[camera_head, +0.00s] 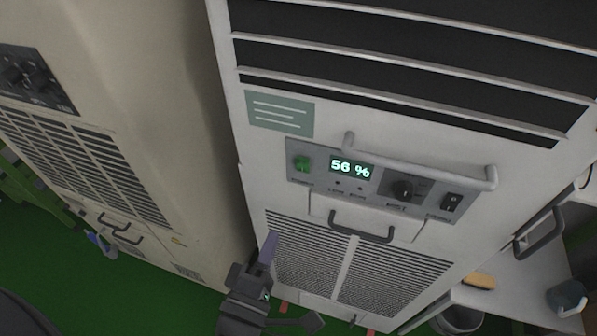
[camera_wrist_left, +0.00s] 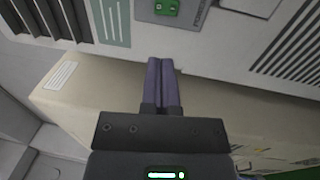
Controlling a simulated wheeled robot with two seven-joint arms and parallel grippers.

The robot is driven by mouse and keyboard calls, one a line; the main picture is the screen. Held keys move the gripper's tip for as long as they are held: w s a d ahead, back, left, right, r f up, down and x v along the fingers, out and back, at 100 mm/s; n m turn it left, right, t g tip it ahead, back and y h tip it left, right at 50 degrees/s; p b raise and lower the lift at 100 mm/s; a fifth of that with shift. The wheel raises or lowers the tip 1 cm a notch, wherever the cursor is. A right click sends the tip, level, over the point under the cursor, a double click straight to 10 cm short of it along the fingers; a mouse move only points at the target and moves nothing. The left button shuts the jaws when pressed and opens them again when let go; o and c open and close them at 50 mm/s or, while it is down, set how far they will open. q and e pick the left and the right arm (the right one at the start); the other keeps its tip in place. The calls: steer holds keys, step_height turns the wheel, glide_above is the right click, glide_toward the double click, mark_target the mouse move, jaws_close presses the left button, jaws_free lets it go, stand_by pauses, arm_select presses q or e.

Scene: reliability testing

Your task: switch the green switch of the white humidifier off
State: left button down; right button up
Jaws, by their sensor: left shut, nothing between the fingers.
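The white humidifier (camera_head: 330,122) stands in the middle and right of the head view. Its grey control panel (camera_head: 322,182) carries a green switch (camera_head: 302,163) at the left end, beside a display reading 56 %. My left gripper (camera_head: 268,247) is below and left of the panel, apart from the switch. In the left wrist view its purple fingers (camera_wrist_left: 161,62) are together with nothing between them, pointing up toward the humidifier's front. The green switch (camera_wrist_left: 167,7) is at the top edge there, partly cut off, beyond the fingertips. My right gripper is not in view.
A silver bar handle (camera_head: 420,160) sticks out over the panel. A dark knob (camera_head: 402,189) and a black rocker switch (camera_head: 452,201) are to the right. A dark handle (camera_head: 360,226) is below. A beige cabinet (camera_head: 140,70) stands close at left. Green floor shows below.

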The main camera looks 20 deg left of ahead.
mark_target(303, 162)
arm_select(q)
steer(key=w, duration=0.4)
steer(key=w+r+p, duration=0.1)
steer(key=w, duration=0.8)
steer(key=shift+w+d+r, duration=0.25)
steer(key=shift+w+r, duration=0.1)
steer(key=shift+w, duration=0.05)
steer(key=shift+w, duration=0.1)
steer(key=shift+w+r+p, duration=0.1)
steer(key=shift+r+p, duration=0.15)
steer(key=shift+p, duration=0.15)
